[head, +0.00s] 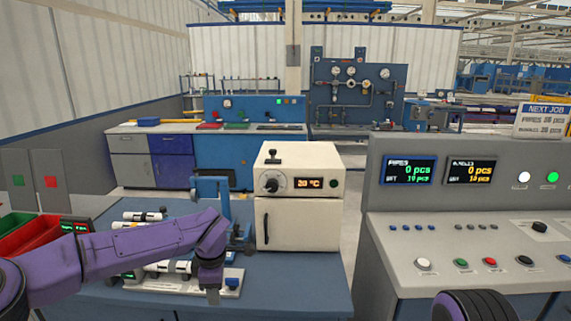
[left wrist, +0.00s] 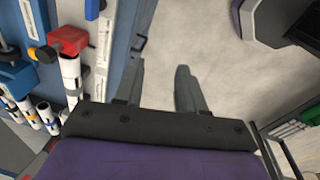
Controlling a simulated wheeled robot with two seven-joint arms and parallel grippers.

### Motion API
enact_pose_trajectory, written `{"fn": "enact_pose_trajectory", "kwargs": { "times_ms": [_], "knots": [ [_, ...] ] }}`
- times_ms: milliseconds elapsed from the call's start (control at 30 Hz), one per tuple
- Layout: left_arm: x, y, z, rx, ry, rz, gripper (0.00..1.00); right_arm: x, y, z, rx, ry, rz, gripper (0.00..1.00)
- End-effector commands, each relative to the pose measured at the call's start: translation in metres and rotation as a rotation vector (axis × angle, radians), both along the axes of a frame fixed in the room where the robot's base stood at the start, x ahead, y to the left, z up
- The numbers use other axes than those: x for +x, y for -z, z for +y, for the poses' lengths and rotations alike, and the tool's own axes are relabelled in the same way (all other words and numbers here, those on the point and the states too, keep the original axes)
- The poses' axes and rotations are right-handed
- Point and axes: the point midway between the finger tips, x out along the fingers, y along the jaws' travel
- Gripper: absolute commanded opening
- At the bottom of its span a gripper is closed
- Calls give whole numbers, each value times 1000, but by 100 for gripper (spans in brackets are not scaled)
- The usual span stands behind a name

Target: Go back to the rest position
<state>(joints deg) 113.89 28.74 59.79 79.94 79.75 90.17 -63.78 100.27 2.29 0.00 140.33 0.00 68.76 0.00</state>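My left arm reaches in from the left in the head view, and its gripper (head: 213,294) points down in front of the workbench. In the left wrist view the two fingers of the left gripper (left wrist: 158,88) stand apart with bare floor between them, so it is open and empty. White pipes with dark bands (head: 145,216) lie on the bench, partly behind my arm. In the left wrist view, white pipes (left wrist: 70,82) stay to the left, apart from the fingers. My right gripper is out of view; only a dark part of my right arm shows at the bottom right.
A cream oven (head: 297,222) stands on the blue bench (head: 290,285), right of my left gripper. A grey control console (head: 450,235) with displays and buttons stands at the right. A red bin (head: 30,235) and a green bin (head: 12,222) are at the far left.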

Motion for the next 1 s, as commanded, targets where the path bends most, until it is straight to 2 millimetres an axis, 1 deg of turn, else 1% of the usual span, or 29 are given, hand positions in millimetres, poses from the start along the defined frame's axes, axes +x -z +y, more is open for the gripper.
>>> {"fn": "enact_pose_trajectory", "kwargs": {
  "times_ms": [67, 133, 233, 367, 433, 467, 500, 567, 600, 667, 700, 767, 800, 833, 900, 933, 1000],
  "knots": [
    [-1, 12, 5, 61, -22, -45, 39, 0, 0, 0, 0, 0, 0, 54],
    [-3, 28, 10, 133, -28, -98, 39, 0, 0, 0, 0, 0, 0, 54],
    [-13, 60, 17, 249, -4, -180, 39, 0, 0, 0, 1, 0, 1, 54],
    [-41, 114, 21, 379, 112, -282, 39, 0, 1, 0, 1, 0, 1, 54],
    [-66, 147, 23, 426, 212, -325, 39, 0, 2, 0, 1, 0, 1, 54],
    [-79, 162, 24, 439, 263, -336, 39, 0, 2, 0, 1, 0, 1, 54],
    [-101, 182, 26, 450, 341, -346, 39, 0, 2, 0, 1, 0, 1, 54],
    [-142, 213, 31, 448, 473, -341, 39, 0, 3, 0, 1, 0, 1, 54],
    [-172, 231, 36, 436, 564, -323, 39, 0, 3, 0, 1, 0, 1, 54],
    [-221, 252, 47, 411, 696, -275, 39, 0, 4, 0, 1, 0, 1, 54],
    [-253, 262, 56, 392, 775, -233, 39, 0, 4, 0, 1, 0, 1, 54],
    [-296, 270, 72, 371, 882, -161, 39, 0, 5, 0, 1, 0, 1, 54],
    [-321, 273, 83, 362, 947, -114, 39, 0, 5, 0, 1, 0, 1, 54],
    [-337, 273, 91, 361, 987, -78, 39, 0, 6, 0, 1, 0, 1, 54],
    [-363, 273, 109, 370, 1047, -11, 39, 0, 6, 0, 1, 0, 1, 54],
    [-370, 272, 116, 377, 1060, 13, 39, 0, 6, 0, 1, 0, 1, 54],
    [-379, 273, 127, 396, 1078, 47, 39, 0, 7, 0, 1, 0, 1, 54]
  ]
}}
